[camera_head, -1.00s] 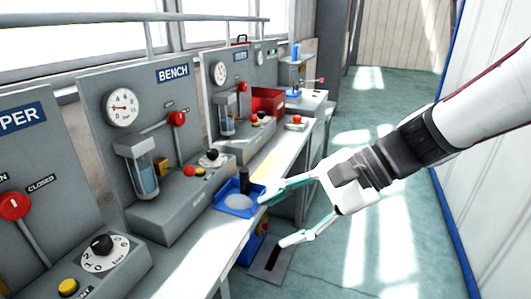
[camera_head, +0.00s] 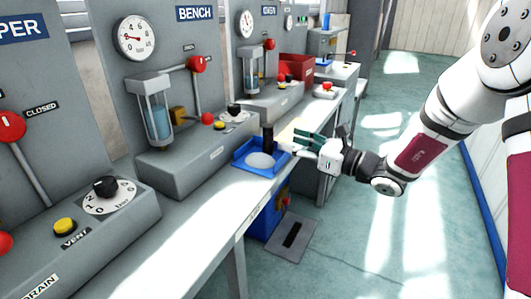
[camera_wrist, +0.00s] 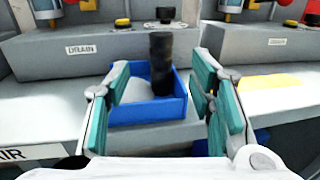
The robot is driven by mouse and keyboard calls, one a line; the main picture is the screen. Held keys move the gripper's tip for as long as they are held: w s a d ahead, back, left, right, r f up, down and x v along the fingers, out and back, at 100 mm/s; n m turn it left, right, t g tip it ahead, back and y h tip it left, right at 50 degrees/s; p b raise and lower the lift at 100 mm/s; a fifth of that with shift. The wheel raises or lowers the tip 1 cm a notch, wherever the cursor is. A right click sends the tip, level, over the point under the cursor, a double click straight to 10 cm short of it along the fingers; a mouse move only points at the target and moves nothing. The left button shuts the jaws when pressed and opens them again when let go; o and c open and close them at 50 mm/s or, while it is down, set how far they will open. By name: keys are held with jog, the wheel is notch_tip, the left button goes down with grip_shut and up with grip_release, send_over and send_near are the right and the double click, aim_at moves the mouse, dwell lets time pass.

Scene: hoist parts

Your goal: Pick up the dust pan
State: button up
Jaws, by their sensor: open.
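The dust pan (camera_wrist: 150,111) is a blue shallow tray with an upright black handle (camera_wrist: 162,62) and a pale rounded heap inside. In the head view the pan (camera_head: 241,158) sits on the light bench top, near its front edge, with its handle (camera_head: 267,138) standing up. My gripper (camera_head: 303,143) is just right of the pan, its fingers pointing at the handle. In the wrist view my gripper (camera_wrist: 163,85) is open and empty, with the handle seen between its teal-padded fingers. Whether either finger touches the pan is not clear.
Grey consoles with gauges and red levers line the back of the bench (camera_head: 195,225). A grey control box (camera_head: 200,150) stands close behind the pan. A red box (camera_head: 296,68) is farther along. Below are a blue bin (camera_head: 262,226) and a slotted floor plate (camera_head: 290,237). The right floor is open.

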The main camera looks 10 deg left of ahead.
aim_at(268, 131)
jog(key=shift+b+x, duration=0.85)
jog(key=shift+x, duration=3.5)
jog(key=shift+w+r, duration=0.1)
jog(key=shift+r, duration=0.1)
grip_shut()
